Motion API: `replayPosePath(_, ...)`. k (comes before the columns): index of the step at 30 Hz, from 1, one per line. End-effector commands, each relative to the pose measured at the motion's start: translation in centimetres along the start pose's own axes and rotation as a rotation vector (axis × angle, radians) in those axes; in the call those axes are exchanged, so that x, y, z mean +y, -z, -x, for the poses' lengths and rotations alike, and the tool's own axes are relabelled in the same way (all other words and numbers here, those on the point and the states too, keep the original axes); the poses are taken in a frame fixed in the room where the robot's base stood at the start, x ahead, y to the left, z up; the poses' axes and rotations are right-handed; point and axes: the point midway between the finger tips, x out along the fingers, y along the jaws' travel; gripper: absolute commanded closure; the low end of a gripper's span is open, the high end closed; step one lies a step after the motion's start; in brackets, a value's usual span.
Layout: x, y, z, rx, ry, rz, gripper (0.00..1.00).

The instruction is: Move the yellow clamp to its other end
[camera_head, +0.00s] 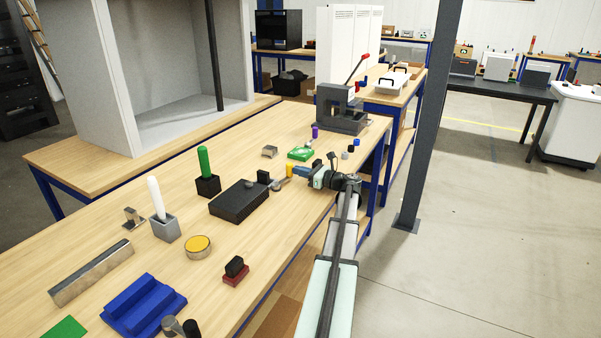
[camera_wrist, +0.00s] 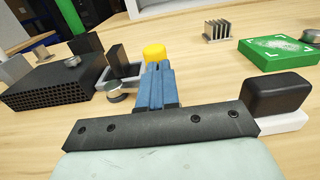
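The yellow clamp (camera_wrist: 154,52) shows in the wrist view as a small rounded yellow piece just beyond my fingertips. Its lower part is hidden behind the blue fingers, beside a grey metal frame (camera_wrist: 128,82). In the head view the yellow clamp (camera_head: 290,171) is a small upright yellow shape at the tip of my gripper (camera_head: 301,171). In the wrist view my gripper (camera_wrist: 158,72) has its blue fingers close together, low over the table and pointing at the clamp. I cannot tell whether they touch or hold it.
A black perforated box (camera_head: 239,201) stands left of the clamp. A green board (camera_head: 301,153) and a finned metal block (camera_head: 270,151) lie farther back. A dark press (camera_head: 341,108) stands at the far end.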

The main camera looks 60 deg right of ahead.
Motion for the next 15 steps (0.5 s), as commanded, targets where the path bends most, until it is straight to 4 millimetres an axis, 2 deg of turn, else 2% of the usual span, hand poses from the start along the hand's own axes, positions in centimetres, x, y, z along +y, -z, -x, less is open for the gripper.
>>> replayPosePath(8, -0.1, 0.0, 0.1, -0.001, 0.001, 0.0, 1.0)
replayPosePath(11, -0.2, 0.0, 0.8, -0.001, 0.003, 0.0, 1.0)
replayPosePath(15, -0.3, 0.0, 2.9, 0.0, 0.003, 0.0, 1.0)
